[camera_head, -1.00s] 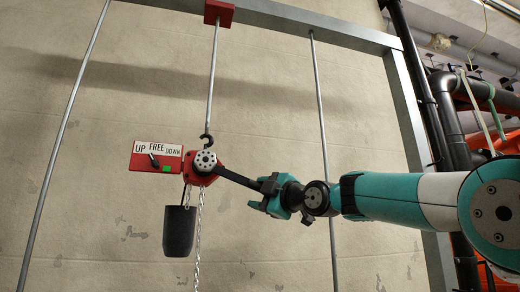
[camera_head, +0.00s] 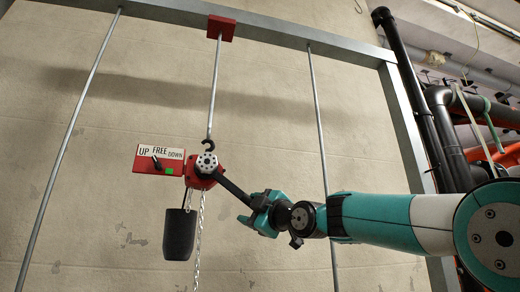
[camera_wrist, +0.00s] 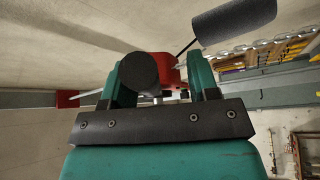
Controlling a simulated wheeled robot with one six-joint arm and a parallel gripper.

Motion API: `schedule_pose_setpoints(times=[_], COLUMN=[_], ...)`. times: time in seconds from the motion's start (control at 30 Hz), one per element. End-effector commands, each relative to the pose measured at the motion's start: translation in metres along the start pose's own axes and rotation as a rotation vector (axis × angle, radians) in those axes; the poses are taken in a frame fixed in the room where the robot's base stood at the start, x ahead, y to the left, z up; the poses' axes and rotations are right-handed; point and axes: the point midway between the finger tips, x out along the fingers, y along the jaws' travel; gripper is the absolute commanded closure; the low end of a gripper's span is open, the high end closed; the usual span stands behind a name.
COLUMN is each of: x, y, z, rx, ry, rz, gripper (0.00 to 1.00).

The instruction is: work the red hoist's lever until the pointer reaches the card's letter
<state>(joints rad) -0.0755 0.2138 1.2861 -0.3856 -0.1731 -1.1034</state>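The red hoist (camera_head: 203,178) hangs from a hook on a rod. Its dark lever (camera_head: 236,191) slopes down to the right, to my gripper (camera_head: 262,213). In the wrist view, the lever's round dark end (camera_wrist: 138,72) lies between the fingers of my gripper (camera_wrist: 160,85), close against the left one. A gap shows between it and the right finger. I cannot make out the pointer or the card's letter.
A black weight (camera_head: 180,234) hangs under the hoist, beside a loose chain (camera_head: 199,225). A grey frame (camera_head: 405,130) and upright rods (camera_head: 319,120) stand before the wall. Dark pipes (camera_head: 440,130) are at the right. The wall area below my gripper is clear.

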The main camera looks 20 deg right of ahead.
Motion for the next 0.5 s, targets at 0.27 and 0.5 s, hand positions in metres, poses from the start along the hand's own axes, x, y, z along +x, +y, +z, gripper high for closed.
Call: schedule_pose_setpoints(times=[0.27, 0.5], x=[0.004, 0.006], y=[-0.038, -0.040], z=[-0.008, -0.011], rx=[0.087, 0.109], ry=[0.006, 0.004], rz=[0.040, 0.055], gripper=[0.49, 0.49])
